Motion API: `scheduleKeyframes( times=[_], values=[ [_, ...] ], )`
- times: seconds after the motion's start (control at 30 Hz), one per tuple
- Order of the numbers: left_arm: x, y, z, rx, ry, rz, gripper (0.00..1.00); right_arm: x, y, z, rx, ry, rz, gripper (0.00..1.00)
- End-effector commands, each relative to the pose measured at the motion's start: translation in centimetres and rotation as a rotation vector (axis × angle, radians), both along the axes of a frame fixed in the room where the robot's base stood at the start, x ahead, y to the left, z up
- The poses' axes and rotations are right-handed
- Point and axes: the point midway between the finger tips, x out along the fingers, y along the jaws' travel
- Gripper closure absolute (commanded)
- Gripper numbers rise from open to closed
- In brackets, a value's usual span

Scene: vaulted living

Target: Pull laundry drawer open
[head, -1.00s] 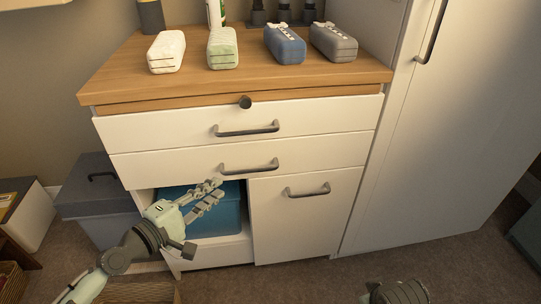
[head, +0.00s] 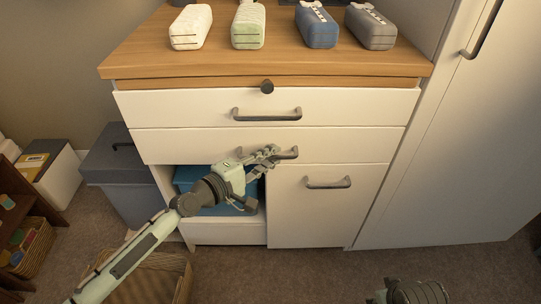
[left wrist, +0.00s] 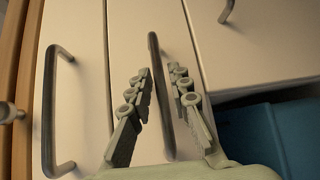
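A white cabinet holds two stacked drawers, an upper one (head: 190,107) and a lower one (head: 190,146), each with a dark bar handle. Both look shut. My left gripper (head: 268,156) is at the lower drawer's handle (head: 288,154), partly covering it. In the left wrist view, the left gripper (left wrist: 160,98) is open, with a finger on either side of the lower handle (left wrist: 154,55). The upper handle (left wrist: 48,110) is to the left there. I cannot tell whether either finger touches the bar. Only a dark part of my right arm shows at bottom right; its fingers are out of view.
A blue bin (head: 187,178) sits in the open compartment below. A door with a handle (head: 328,184) is beside it. Several cases stand on the wooden top (head: 270,62). A wicker basket (head: 172,268) is on the floor.

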Motion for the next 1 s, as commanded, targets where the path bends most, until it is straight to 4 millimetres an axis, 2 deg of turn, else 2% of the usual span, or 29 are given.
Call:
scheduleKeyframes(
  times=[0.27,0.43,1.0],
  values=[
    [0.17,-0.21,-0.09,0.001,0.001,0.0,0.81,0.01,-0.01,-0.04,0.0,0.0,0.0,0.6],
    [0.16,-0.19,-0.09,0.001,0.001,0.0,1.0,0.01,-0.01,-0.04,0.0,0.0,0.0,0.6],
    [0.13,-0.17,-0.14,0.001,0.002,0.0,1.0,0.05,0.01,-0.04,0.0,0.0,0.0,0.6]
  ],
)
